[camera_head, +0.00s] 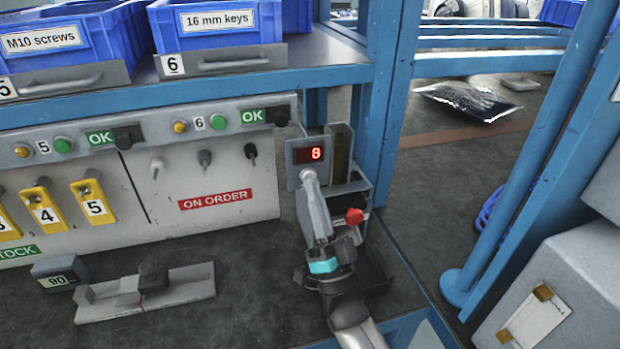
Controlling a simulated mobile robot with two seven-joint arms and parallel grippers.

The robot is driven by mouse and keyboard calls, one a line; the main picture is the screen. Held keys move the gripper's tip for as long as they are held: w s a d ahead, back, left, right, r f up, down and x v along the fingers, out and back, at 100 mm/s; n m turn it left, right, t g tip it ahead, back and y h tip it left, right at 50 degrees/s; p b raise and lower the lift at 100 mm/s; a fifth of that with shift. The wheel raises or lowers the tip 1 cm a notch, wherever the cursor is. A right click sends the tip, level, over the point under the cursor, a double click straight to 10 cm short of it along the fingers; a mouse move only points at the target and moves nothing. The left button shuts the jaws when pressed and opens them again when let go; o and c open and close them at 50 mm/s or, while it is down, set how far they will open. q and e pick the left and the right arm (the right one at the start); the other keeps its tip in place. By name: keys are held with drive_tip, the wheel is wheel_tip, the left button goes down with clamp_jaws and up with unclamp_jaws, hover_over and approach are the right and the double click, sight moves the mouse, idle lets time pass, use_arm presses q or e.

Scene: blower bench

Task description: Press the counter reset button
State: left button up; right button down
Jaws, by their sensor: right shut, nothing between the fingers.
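The counter (293,157) is a small grey box at the right end of the bench, with a red lit display (316,154) reading 8. A pale round button (308,174) sits just below the display. My right gripper (311,184) reaches up from below, shut and empty, with its fingertips at the button, partly covering it. I cannot tell whether the tips touch the button or stop just short of it. My left gripper is not in view.
A red knob (354,216) on the device stands close to the right of my gripper. A grey panel (150,190) with lamps and yellow number tags is at left. Blue bins (215,28) stand on the shelf above. A blue post (385,100) rises behind at right.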

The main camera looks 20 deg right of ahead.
drive_tip(key=shift+w, duration=0.35)
idle(0.6)
drive_tip(key=shift+s, duration=0.8)
drive_tip(key=shift+p, duration=0.3)
drive_tip(key=s+p, duration=0.2)
drive_tip(key=s, duration=0.3)
drive_tip(key=shift+d, duration=0.1)
idle(0.7)
